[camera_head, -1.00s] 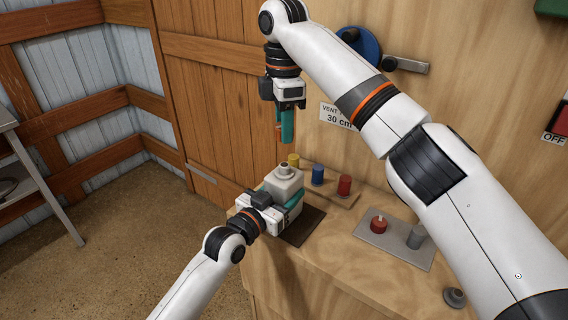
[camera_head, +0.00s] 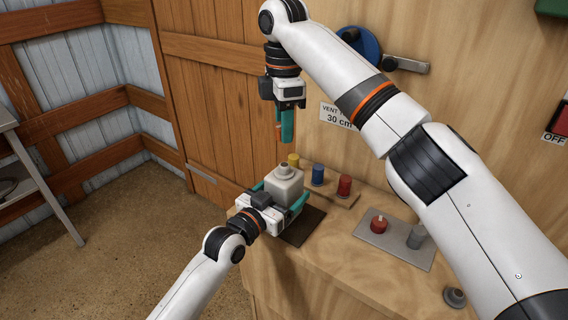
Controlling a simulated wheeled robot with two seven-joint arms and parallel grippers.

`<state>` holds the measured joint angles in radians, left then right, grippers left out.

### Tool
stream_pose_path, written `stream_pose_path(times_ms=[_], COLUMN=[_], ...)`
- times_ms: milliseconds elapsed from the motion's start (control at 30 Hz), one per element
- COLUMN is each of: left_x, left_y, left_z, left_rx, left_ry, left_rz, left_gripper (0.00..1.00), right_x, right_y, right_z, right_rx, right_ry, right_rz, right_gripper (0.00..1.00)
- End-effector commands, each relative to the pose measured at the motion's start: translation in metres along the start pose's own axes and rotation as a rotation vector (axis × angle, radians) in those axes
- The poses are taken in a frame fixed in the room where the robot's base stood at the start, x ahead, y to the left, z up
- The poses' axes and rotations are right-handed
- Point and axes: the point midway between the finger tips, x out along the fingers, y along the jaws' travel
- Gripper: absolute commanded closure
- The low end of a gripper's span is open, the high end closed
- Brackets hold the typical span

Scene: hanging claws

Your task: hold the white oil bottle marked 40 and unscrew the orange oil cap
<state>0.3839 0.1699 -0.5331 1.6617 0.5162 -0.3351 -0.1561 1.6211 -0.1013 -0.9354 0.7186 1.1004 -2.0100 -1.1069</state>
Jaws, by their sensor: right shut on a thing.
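The white oil bottle (camera_head: 286,187) stands upright on a dark mat (camera_head: 303,228) on the wooden bench. Its neck is bare and no cap shows on it; no 40 mark can be read. My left gripper (camera_head: 279,192) is open, with its teal fingers spread on either side of the bottle. My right gripper (camera_head: 286,130) hangs above the bottle, pointing down and shut. A small bit of the orange cap (camera_head: 278,128) shows at the left side of its fingers; the rest is hidden.
Yellow, blue (camera_head: 318,175) and red (camera_head: 344,186) cylinders stand on a wooden board behind the bottle. A grey plate (camera_head: 395,240) holds a red and a grey knob. A small grey disc-like part (camera_head: 455,297) lies at the bench's front right. The bench's front middle is clear.

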Motion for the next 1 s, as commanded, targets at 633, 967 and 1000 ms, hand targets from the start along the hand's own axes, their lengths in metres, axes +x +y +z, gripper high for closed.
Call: stream_pose_path(times_ms=[633, 967, 1000], left_x=[-0.106, -0.120, -0.120], left_y=[0.001, 0.000, 0.000], left_z=[-0.002, -0.001, -0.001], left_rx=[0.001, 0.000, 0.000], left_ry=[0.003, 0.001, 0.001], left_rz=[0.001, 0.000, 0.000], left_gripper=[0.16, 0.16, 0.16], right_x=[0.000, 0.000, 0.000], right_y=[0.000, 0.000, 0.000], right_z=[0.000, 0.000, 0.000], right_rx=[0.000, 0.000, 0.000], right_ry=[0.000, 0.000, 0.000], right_rz=[0.000, 0.000, 0.000], right_gripper=[1.00, 1.00, 1.00])
